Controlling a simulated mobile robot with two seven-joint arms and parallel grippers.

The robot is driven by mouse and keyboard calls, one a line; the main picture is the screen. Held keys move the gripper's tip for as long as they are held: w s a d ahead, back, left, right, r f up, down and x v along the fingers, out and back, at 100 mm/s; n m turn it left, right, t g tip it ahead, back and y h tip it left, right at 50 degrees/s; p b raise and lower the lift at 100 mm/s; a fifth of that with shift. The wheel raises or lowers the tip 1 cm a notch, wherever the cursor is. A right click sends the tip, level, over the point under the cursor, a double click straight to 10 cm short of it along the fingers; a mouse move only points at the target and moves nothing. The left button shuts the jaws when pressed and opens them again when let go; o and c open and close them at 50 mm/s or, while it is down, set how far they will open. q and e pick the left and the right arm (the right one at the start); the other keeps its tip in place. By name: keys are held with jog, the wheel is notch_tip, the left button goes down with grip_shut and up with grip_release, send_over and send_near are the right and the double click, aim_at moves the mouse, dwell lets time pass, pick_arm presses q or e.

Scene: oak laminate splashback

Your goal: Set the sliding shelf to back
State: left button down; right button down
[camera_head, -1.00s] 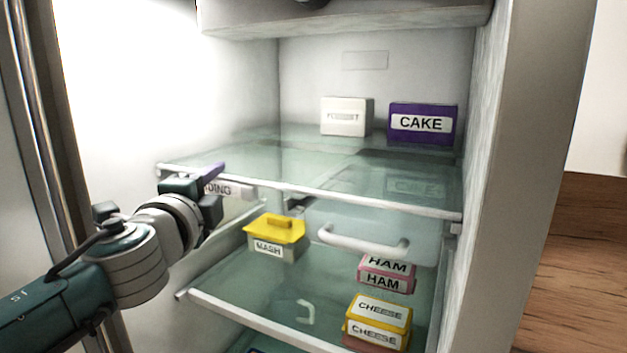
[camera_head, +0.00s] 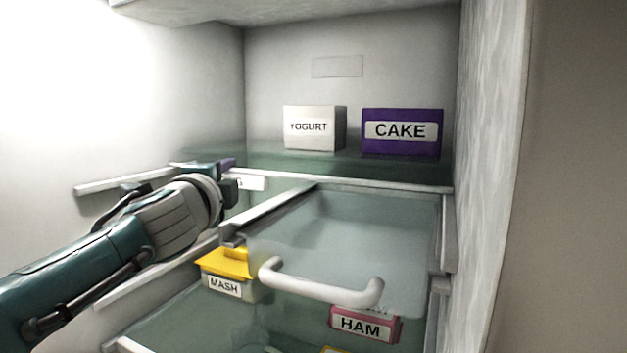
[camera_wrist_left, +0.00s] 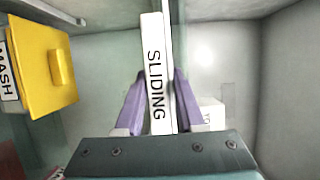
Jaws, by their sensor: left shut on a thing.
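The sliding shelf (camera_head: 360,185) is a glass plate with a white front edge, deep in the fridge near the back wall. My left gripper (camera_head: 232,172) is at the left part of that front edge. In the left wrist view its purple fingers (camera_wrist_left: 155,105) are shut on the white strip of the shelf (camera_wrist_left: 154,50), which is marked SLIDING. A white YOGURT box (camera_head: 312,128) and a purple CAKE box (camera_head: 402,131) stand upright on the shelf. The gap between the shelf's rear edge and the back wall is hidden. My right gripper is not in view.
Below is a clear drawer with a white handle (camera_head: 320,284). A yellow-lidded MASH box (camera_head: 226,285) and a pink HAM box (camera_head: 364,325) sit lower down. Fridge walls close in left and right; an upper shelf (camera_head: 285,10) hangs above.

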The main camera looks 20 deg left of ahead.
pick_arm(q)
jog(key=shift+f, duration=0.4)
jog(key=c, duration=0.8)
grip_release()
jog(key=shift+o, duration=0.8)
jog(key=shift+r, duration=0.1)
jog(key=v, duration=1)
